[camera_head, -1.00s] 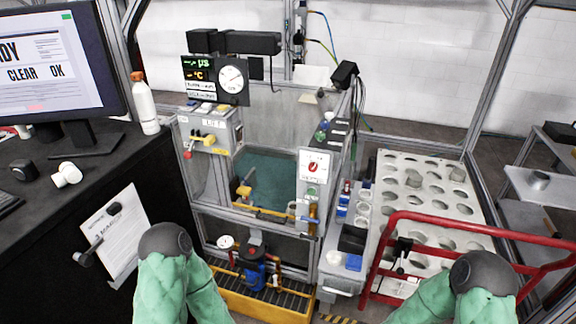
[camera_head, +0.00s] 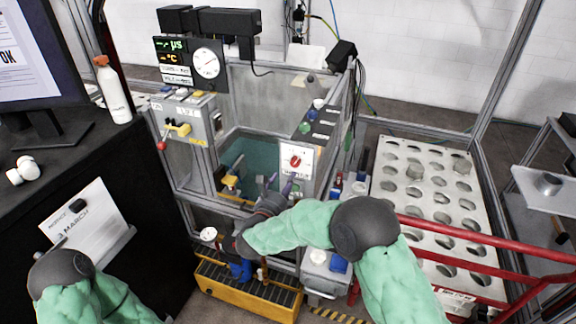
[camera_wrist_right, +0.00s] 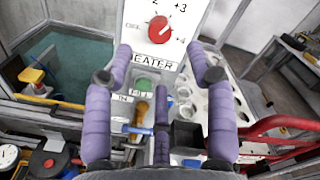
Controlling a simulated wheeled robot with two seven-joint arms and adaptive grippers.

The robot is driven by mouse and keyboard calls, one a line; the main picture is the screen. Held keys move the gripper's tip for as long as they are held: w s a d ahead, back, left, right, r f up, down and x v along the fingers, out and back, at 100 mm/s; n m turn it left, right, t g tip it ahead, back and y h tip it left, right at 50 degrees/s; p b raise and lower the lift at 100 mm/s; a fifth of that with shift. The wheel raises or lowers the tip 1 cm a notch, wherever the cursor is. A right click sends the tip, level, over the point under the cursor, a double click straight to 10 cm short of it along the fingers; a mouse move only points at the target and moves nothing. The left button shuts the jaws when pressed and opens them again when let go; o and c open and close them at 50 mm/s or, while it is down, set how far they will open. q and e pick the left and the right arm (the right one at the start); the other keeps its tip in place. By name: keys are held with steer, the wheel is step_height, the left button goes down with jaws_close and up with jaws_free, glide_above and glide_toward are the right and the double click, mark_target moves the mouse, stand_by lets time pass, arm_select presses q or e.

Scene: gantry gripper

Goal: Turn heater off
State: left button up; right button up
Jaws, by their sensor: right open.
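The heater panel (camera_head: 309,164) is a white plate with a round red knob (camera_head: 295,161) on the front of the tank frame. In the right wrist view the red knob (camera_wrist_right: 159,29) is large, with "OFF" to its left and "2", "+3" and "+4" around its top and right. Its exact setting is hard to read. My right gripper (camera_head: 279,184) is just below and in front of the panel. In the wrist view its purple fingers (camera_wrist_right: 158,62) are spread, empty, with the knob beyond and between their tips, apart from them. My left gripper is out of view.
A green button (camera_wrist_right: 145,86) sits below the heater label. A red rail (camera_head: 470,240) and a perforated white rack (camera_head: 425,190) stand to the right. The water tank (camera_head: 255,158) is left of the panel. A desk with a bottle (camera_head: 113,92) is at far left.

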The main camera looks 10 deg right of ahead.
mark_target(294, 165)
steer(key=b+x, duration=0.1)
steer(key=x, duration=0.7)
steer(key=shift+w+d, duration=0.3)
steer(key=shift+f, duration=0.1)
jaws_close()
